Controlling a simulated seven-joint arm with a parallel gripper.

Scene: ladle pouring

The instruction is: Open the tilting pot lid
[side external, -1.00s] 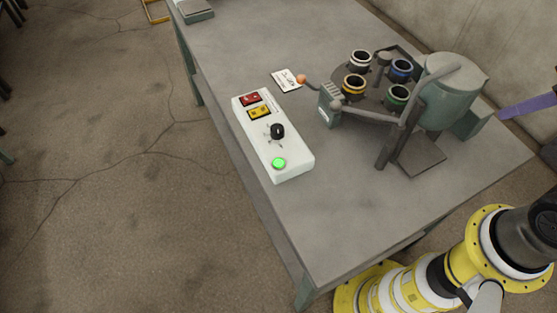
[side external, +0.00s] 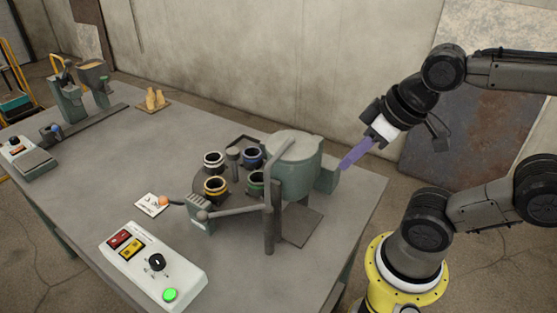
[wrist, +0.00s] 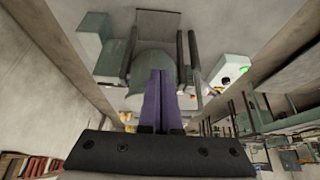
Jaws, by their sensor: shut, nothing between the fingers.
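The grey-green pot (side external: 290,178) stands at the right end of the table. Its round lid (side external: 294,144) lies flat over its top and looks closed. My gripper (side external: 343,167) has purple fingers and is to the right of the pot, pointing down and left. The fingertips look close to the pot's side box (side external: 327,180); I cannot tell whether they touch it. In the wrist view the two fingers (wrist: 161,72) lie side by side, shut and empty, and cover part of the grey-green shape behind them.
Several coloured-rim cups (side external: 215,186) stand on a round plate left of the pot. A white control box (side external: 153,265) sits at the near left. A wall is behind the table.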

